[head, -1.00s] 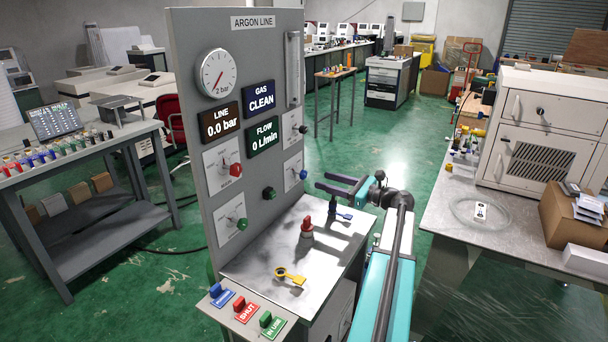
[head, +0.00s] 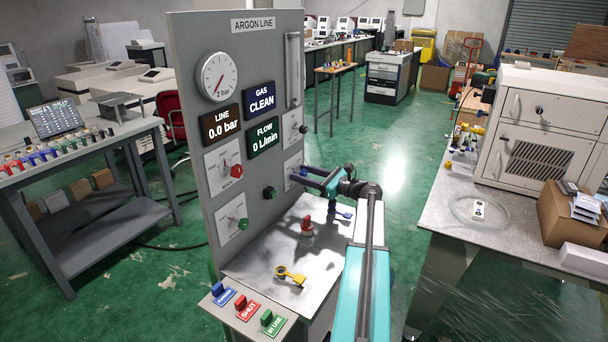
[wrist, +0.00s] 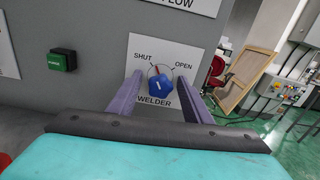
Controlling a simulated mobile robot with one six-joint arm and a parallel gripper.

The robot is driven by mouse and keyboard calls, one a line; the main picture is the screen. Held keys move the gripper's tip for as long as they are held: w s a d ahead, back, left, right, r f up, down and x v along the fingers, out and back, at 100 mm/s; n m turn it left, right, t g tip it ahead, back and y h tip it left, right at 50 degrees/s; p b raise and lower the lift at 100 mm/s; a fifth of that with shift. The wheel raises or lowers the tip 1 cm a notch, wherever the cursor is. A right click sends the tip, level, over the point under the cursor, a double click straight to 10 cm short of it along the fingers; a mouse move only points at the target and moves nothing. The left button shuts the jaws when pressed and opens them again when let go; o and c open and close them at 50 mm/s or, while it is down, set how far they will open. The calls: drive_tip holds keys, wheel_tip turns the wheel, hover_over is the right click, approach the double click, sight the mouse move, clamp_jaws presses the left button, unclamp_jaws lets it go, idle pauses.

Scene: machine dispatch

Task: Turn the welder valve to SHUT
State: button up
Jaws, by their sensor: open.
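The welder valve is a blue knob (wrist: 161,84) on a white plate (wrist: 137,50) marked SHUT at upper left, OPEN at upper right and WELDER below. A thin red mark shows above the knob, between the two words. My gripper (wrist: 159,76) is open, with one purple finger on each side of the knob. I cannot tell whether the fingers touch it. In the head view my gripper (head: 304,174) reaches to the welder plate on the right side of the grey panel (head: 285,90) and partly hides the knob.
A green button (wrist: 62,60) sits left of the plate. The panel's LINE display (head: 220,124) reads 0.0 bar and the FLOW display (head: 263,138) 0 L/min. Below my arm, a steel shelf (head: 250,262) holds a red-topped piece (head: 307,227) and a yellow key-like piece (head: 290,275).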

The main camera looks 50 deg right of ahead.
drive_tip(key=c, duration=1.1)
drive_tip(key=shift+o, duration=0.2)
drive_tip(key=shift+f, duration=0.1)
drive_tip(key=shift+f+n+b, duration=0.1)
drive_tip(key=shift+n+b, duration=0.5)
drive_tip(key=shift+b, duration=0.25)
drive_tip(key=shift+n+b, duration=0.8)
drive_tip(key=shift+n, duration=0.1)
drive_tip(key=o, duration=1.1)
drive_tip(key=shift+c, duration=0.2)
